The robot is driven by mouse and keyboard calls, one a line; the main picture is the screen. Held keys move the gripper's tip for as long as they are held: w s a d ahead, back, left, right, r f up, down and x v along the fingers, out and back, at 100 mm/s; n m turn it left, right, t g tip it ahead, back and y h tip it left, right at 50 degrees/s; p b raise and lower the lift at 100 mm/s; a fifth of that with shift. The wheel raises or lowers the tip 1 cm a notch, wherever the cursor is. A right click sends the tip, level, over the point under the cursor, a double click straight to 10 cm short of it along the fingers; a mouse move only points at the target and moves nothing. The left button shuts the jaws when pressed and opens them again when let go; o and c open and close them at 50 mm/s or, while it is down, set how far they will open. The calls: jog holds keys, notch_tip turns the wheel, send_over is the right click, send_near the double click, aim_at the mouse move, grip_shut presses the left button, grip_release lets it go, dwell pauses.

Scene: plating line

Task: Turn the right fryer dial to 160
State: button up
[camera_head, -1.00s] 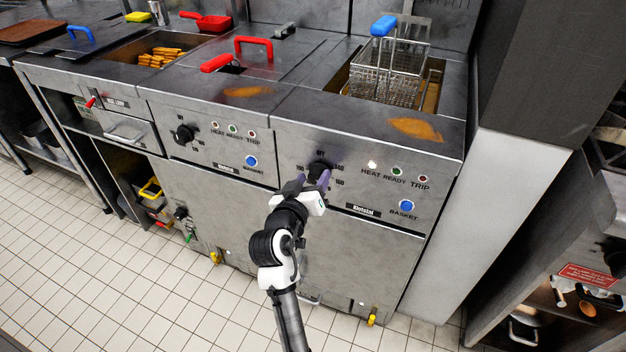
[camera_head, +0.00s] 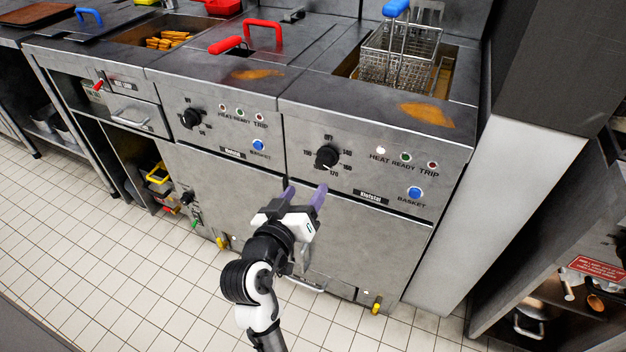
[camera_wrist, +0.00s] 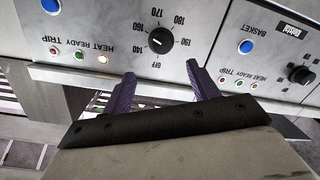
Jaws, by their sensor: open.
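The right fryer dial (camera_head: 327,157) is a round black knob on the right fryer's steel front panel, with numbers printed around it. In the wrist view the dial (camera_wrist: 161,40) appears upside down, with OFF below it and numbers from 140 to 190 around it. I cannot tell for sure which number its pointer marks. My gripper (camera_head: 305,194) has two purple fingers, spread apart and empty. It is below and slightly left of the dial in the head view, clear of it. In the wrist view the dial shows beyond the gap between the fingertips (camera_wrist: 160,74).
The right fryer's HEAT light (camera_head: 381,150) glows; its blue BASKET button (camera_head: 414,193) is right of the dial. The left fryer has a similar dial (camera_head: 191,118). A wire basket (camera_head: 402,55) stands above the right fryer. Floor space in front is clear.

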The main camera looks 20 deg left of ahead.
jog(key=s, duration=0.2)
jog(key=shift+s+r+p, duration=0.15)
jog(key=shift+s+p, duration=0.15)
jog(key=shift+s, duration=0.05)
